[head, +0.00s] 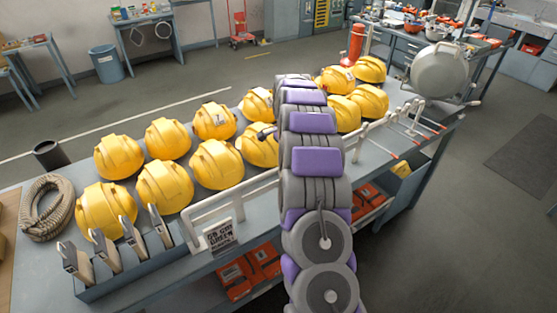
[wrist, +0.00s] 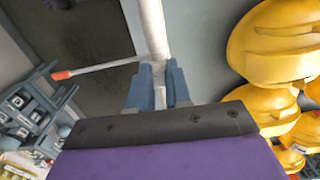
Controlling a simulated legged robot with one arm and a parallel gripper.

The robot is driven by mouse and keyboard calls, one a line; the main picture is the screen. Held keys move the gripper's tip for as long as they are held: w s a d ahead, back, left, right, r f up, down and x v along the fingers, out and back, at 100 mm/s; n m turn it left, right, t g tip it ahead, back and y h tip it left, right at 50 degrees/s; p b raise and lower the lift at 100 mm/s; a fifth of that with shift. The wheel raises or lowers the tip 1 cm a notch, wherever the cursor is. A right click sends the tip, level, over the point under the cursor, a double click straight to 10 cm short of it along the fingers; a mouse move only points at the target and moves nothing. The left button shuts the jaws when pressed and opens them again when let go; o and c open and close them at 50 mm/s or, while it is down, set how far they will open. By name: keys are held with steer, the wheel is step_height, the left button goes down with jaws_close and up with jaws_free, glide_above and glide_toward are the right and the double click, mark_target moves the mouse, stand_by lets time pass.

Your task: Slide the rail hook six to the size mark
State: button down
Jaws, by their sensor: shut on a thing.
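In the wrist view my gripper (wrist: 158,96) has its two blue fingers closed around a pale piece at the white rail (wrist: 152,25). A thin white hook (wrist: 100,67) with an orange-red tip runs out to the left from that spot. I take the held piece to be the base of this hook; no number shows on it. In the head view my purple and grey arm hides the gripper. The white rail (head: 260,186) runs along the bench's front edge, with several red-tipped hooks (head: 385,148) at its right part. I cannot make out a size mark.
Several yellow helmets (head: 165,185) stand in rows behind the rail. A small printed sign (head: 220,236) hangs at its left part. Upright plates (head: 75,262) stand in a holder at front left. Orange boxes (head: 250,270) sit on the shelf below. Open floor (head: 470,220) lies to the right.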

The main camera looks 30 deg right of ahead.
steer(key=shift+w+d, duration=0.1)
steer(key=c, duration=1)
jaws_free()
steer(key=shift+c, duration=0.2)
step_height(320, 180, up, 17)
steer(key=shift+d+r, duration=0.1)
stand_by(0.3)
